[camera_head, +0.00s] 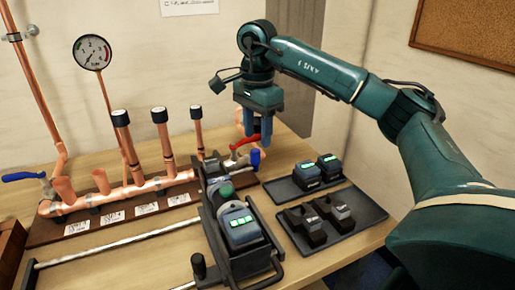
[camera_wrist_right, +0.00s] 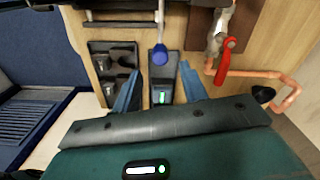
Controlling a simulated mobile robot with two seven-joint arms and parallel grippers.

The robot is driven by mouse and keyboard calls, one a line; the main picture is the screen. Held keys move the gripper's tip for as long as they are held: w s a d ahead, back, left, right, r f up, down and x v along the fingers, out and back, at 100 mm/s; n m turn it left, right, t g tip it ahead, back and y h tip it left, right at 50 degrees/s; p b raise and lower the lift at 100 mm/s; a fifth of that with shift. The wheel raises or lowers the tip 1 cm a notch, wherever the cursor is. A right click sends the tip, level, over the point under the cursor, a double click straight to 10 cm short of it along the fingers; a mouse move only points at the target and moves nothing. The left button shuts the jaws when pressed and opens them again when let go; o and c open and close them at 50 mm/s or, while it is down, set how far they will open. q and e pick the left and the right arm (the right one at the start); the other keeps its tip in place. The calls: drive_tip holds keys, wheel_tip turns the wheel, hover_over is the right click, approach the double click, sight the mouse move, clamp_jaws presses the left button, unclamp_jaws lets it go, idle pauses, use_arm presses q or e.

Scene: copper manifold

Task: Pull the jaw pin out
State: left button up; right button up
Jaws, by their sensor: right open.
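The jaw pin shows as a blue knob (camera_head: 255,157) at the far end of the dark press tool (camera_head: 222,195), which lies in a frame on the bench. In the right wrist view the blue knob (camera_wrist_right: 160,55) sits at the end of a thin metal rod, between and a little beyond my fingertips. My right gripper (camera_head: 260,139) points down above the knob, its blue fingers apart and empty. It also shows in the wrist view (camera_wrist_right: 160,70). I cannot tell the exact height gap. My left gripper is not in view.
A red-handled valve (camera_head: 244,143) and copper pipe stand close beside the right gripper. The copper manifold (camera_head: 130,190) with black-capped uprights is left. Right of the tool, one tray (camera_head: 283,191) holds two green-lit batteries, another (camera_head: 372,210) two dark jaws.

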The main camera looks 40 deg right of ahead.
wheel_tip(320, 180, up, 7)
drive_tip(key=p, duration=0.1)
idle(0.3)
drive_tip(key=shift+r, duration=0.1)
